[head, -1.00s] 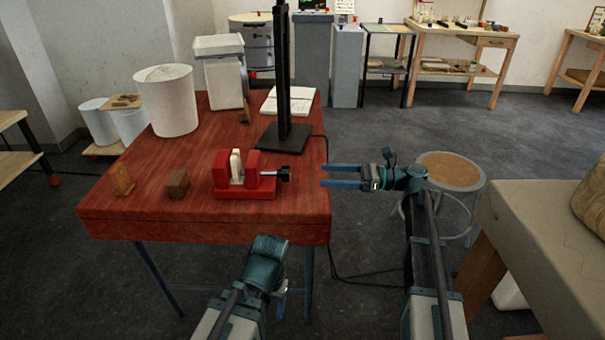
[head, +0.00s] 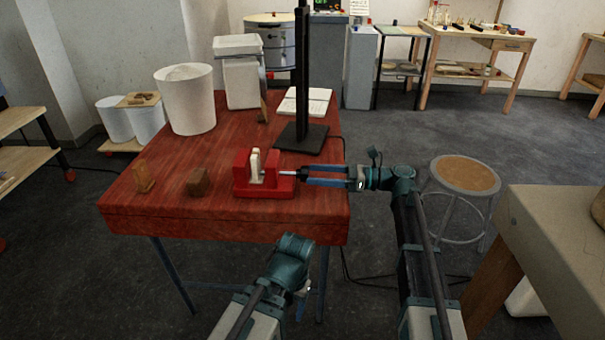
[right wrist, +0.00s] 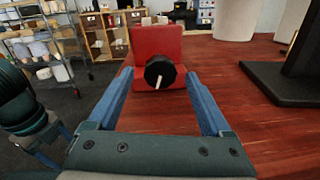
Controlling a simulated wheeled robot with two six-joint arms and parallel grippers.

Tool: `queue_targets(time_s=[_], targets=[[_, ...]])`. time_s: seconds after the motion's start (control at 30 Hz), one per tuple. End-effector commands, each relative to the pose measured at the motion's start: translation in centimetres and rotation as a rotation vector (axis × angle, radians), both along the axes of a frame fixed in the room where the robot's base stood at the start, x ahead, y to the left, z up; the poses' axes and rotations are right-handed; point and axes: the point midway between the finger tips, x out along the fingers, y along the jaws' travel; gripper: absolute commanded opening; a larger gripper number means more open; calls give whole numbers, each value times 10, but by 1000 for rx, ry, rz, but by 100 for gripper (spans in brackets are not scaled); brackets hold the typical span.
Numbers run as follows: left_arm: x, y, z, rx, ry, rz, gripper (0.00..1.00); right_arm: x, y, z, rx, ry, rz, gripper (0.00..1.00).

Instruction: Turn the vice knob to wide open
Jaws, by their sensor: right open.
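The red vice (head: 262,190) stands on the red table, with a pale piece (head: 256,163) between its jaws. In the right wrist view the fingertips (right wrist: 160,76) lie on either side of the knob, with gaps visible.
On the red table (head: 160,215) are a black post on a base (head: 301,138), a white bucket (head: 187,100), a white bin (head: 241,85), an open book (head: 304,102) and small wooden blocks (head: 198,181). A stool (head: 465,174) stands right of my right arm.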

Motion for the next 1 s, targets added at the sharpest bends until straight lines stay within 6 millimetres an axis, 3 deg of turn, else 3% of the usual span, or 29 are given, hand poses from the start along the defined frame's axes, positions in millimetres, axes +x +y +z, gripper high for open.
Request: queue_targets(time_s=[0.1, 0.3, 0.7, 1.0], targets=[[0, 0, 0, 0, 0, 0, 66, 1, 20, 0, 0, 0, 2, 83], [0, 0, 0, 0, 0, 0, 66, 3, 39, 0, 0, 0, 0, 83], [0, 0, 0, 0, 0, 0, 66, 3, 45, 0, 0, 0, -1, 83], [0, 0, 0, 0, 0, 0, 66, 3, 44, 0, 0, 0, -1, 31]])
